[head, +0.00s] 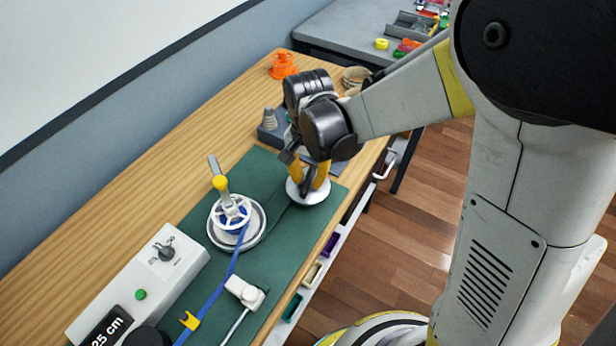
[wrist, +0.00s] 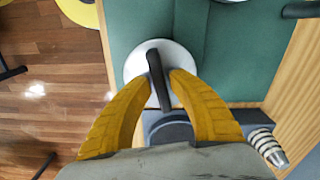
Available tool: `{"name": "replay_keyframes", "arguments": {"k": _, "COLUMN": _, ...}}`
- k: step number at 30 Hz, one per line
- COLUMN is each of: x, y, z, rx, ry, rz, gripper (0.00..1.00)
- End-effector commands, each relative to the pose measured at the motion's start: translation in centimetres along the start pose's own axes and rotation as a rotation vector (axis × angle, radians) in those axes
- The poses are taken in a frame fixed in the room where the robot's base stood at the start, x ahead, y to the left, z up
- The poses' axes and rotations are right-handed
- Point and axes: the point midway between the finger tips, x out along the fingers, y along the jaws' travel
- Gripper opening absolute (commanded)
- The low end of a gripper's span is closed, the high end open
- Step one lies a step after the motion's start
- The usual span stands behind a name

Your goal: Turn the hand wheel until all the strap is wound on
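A white round disc with a black bar across it, which looks like the hand wheel (head: 306,199), sits on the green mat below my gripper (head: 308,182). In the wrist view the black bar (wrist: 155,68) lies between my yellow fingertips (wrist: 160,76), which appear to press it from both sides. To the left in the head view stands a winder with a white spoked spool (head: 231,207) on a round base. A blue strap (head: 220,285) runs from it toward the front of the bench, with a yellow clip (head: 189,321) on it.
A lever with a yellow knob (head: 220,182) stands by the spool. A white fitting with a rod (head: 245,291) lies right of the strap. An orange object (head: 283,66) stands behind.

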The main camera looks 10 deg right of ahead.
Motion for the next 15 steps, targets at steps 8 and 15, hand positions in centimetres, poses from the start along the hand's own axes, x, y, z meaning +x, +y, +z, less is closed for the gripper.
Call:
{"name": "replay_keyframes", "arguments": {"k": 8, "x": 0.0, "y": 0.0, "z": 0.0, "rx": -0.001, "ry": 0.0, "rz": 0.0, "gripper": 0.36}}
{"name": "replay_keyframes", "arguments": {"k": 15, "x": -1.8, "y": 0.0, "z": 0.0, "rx": -0.001, "ry": 0.0, "rz": 0.0, "gripper": 0.36}}
